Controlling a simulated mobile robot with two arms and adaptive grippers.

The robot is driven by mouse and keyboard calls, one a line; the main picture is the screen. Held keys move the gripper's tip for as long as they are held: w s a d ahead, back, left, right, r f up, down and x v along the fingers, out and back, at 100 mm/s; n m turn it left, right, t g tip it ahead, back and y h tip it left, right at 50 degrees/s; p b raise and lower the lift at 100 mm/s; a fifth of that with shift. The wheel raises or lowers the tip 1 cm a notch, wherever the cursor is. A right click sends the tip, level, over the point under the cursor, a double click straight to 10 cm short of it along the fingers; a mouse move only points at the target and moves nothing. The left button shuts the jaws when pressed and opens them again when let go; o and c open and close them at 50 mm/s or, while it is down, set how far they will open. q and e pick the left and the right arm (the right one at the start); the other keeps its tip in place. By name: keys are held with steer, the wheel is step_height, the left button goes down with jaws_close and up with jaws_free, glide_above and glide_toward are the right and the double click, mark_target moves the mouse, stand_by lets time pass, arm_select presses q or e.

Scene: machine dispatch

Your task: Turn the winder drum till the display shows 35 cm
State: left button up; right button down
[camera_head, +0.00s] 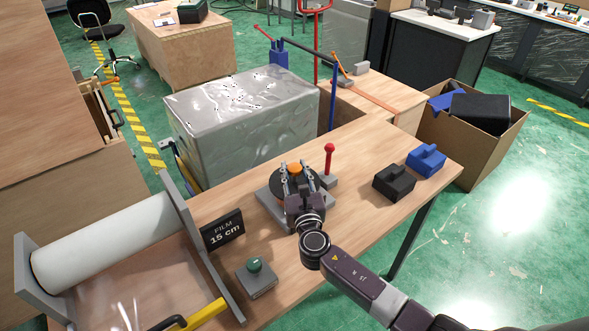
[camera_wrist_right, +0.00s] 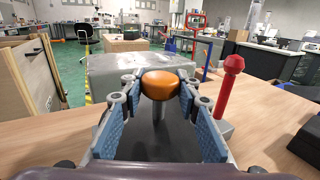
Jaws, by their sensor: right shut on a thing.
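The winder drum (camera_head: 268,194) is a dark disc on a grey base on the wooden table in the head view. An orange knob (camera_head: 295,169) stands on it. My right gripper (camera_head: 294,181) reaches over the drum from the front and is shut on this knob. In the right wrist view the orange knob (camera_wrist_right: 160,85) sits between the two blue-padded fingers. The fingers and palm hide part of the drum. The black display (camera_head: 222,230) left of the drum reads "FILM 15 cm". My left gripper is not in view.
A red-knobbed lever (camera_head: 329,160) stands close behind right of the drum. A green button (camera_head: 254,265) on a grey block is in front left. A white film roll (camera_head: 105,240) lies at left. Black (camera_head: 394,181) and blue (camera_head: 426,160) blocks are at right. A wrapped box (camera_head: 240,120) stands behind.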

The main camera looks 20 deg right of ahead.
steer(key=c, duration=1.4)
jaws_free()
steer(key=shift+c, duration=0.2)
steer(key=s+a, duration=0.1)
steer(key=s, duration=1.1)
steer(key=shift+a, duration=0.25)
